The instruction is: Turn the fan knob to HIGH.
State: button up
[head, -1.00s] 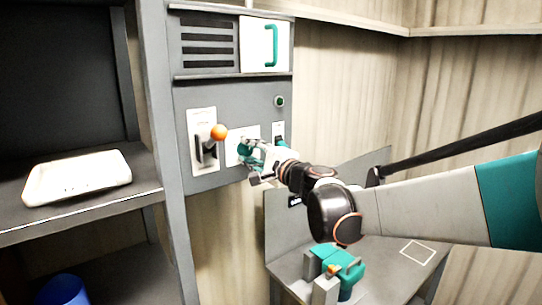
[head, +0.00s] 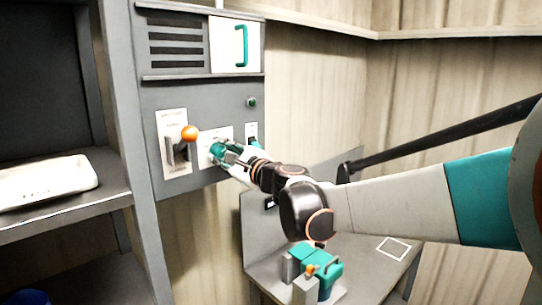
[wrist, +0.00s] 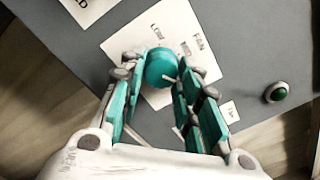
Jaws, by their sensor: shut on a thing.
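The teal round fan knob (wrist: 161,68) sits on a white label plate (wrist: 140,40) marked FAN, with LOW and MED readable. A HIGH mark cannot be made out. A pale pointer line shows on the knob's lower right edge, beside the right finger. My gripper (wrist: 160,82) is shut on the knob, one finger on each side. In the head view my gripper (head: 222,153) reaches the grey panel (head: 205,95) from the right and mostly covers the knob.
Left of the knob is a lever with an orange ball (head: 190,133). A green button (head: 251,102) and a small teal switch (head: 253,141) are at the right. A white tray (head: 45,182) lies on the left shelf. A teal fixture (head: 325,270) stands on the lower bench.

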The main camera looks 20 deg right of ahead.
jog(key=shift+s, duration=0.2)
jog(key=o, duration=1.1)
jog(key=shift+c, duration=0.2)
jog(key=shift+r, duration=0.1)
